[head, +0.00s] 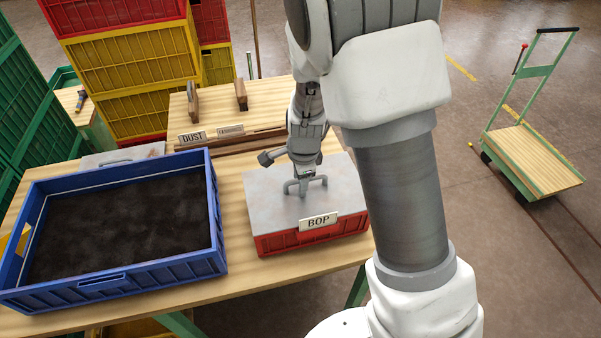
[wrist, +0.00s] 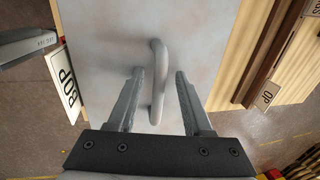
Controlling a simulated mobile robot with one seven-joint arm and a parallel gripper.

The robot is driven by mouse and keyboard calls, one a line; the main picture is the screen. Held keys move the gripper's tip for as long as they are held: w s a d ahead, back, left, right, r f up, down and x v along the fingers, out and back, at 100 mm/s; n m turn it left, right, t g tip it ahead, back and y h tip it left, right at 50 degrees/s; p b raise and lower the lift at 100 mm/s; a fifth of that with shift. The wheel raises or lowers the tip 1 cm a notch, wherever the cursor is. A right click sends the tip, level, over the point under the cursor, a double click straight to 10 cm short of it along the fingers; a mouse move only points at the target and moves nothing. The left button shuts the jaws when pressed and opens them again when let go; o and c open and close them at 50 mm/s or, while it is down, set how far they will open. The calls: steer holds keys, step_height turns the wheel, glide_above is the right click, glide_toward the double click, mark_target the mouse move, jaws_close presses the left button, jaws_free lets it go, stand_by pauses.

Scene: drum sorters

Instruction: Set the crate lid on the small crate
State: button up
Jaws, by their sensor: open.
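The crate lid (head: 263,195) is a flat grey metal plate with a bent handle (head: 306,184). It lies on top of the small red crate (head: 300,238), which has a "BOP" sign (head: 318,222) on its front. The lid looks flat and roughly aligned with the crate; its far edges are partly hidden by my arm. My gripper (head: 303,186) is above the lid at the handle. In the wrist view, my gripper (wrist: 160,88) is open, with a finger on either side of the handle (wrist: 158,75) and gaps showing between. The lid (wrist: 110,35) fills the middle of that view.
A large blue crate (head: 222,238) with dark contents stands left on the wooden table (head: 240,285). Behind are a "DUST" sign (head: 192,137) and wooden holders (head: 240,94). Stacked yellow crates (head: 135,75) stand behind left. A green trolley (head: 535,160) stands on the floor at right.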

steer(key=s+r+p, duration=0.3)
steer(key=r, duration=1.3)
steer(key=s+d+r+n+t, duration=0.1)
steer(key=s+d+r+n, duration=0.4)
steer(key=s+n, duration=0.3)
steer(key=s+d+r+n+t, duration=0.2)
steer(key=s+d+r+n, duration=0.3)
steer(key=s, duration=0.5)
steer(key=shift+d+r+n, duration=0.35)
steer(key=shift+r+n, duration=0.75)
steer(key=shift+n, duration=0.3)
